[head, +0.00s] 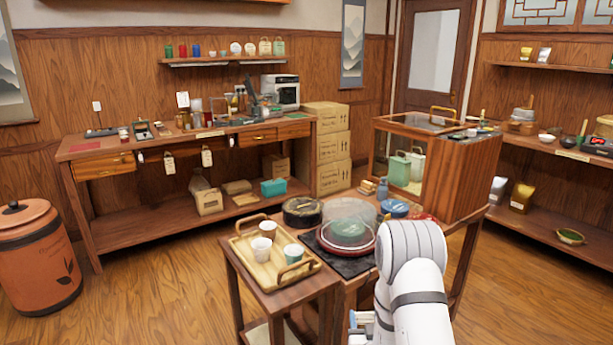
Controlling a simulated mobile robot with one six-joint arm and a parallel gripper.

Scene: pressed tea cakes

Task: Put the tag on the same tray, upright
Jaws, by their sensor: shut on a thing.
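A light wooden tray (246,251) with two raised handles sits on the small side table at the front. Two white cups and one green-topped cup stand in it; the tray's left part is bare. Two pale tags hang from the back workbench's front, a left tag (168,163) and a right tag (207,156); I cannot tell if either is the task's tag. My white arm fills the lower right. Small blue and white parts show at its lower left, but my gripper's fingertips and anything between them are out of sight.
Right of the tray, a clear dome (350,216) covers a green cake on a dark mat. A round black tin (302,211) stands behind the tray. A glass-fronted cabinet (430,165) stands at the right. Open floor lies left of the tray's table.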

